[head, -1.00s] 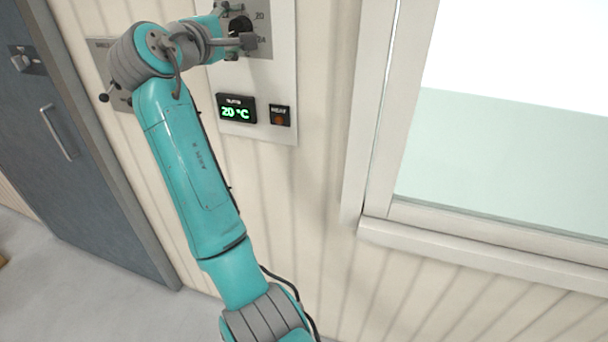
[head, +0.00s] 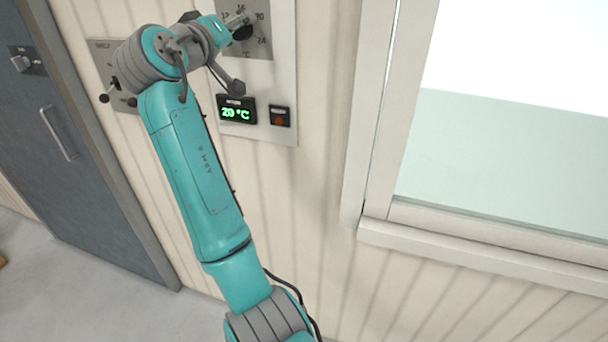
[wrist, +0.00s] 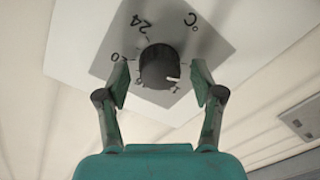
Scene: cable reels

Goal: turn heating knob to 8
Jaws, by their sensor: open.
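The black round heating knob (wrist: 158,67) sits on a grey dial plate (wrist: 205,48) in the wrist view, with the numbers upside down. A white mark on the knob points to the lower right there. My gripper (wrist: 161,80) is open, one finger to each side of the knob, with visible gaps to it. In the head view the knob (head: 243,33) is partly hidden by my gripper (head: 240,21). The plate (head: 262,46) shows 12, 16, 20 and 24. The green display (head: 237,112) below reads 20 °C.
A small dark panel with an orange-brown spot (head: 280,116) is right of the display. A switch plate (head: 103,50) is behind my arm at left. A grey door (head: 75,170) is at far left, a framed window (head: 500,150) at right.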

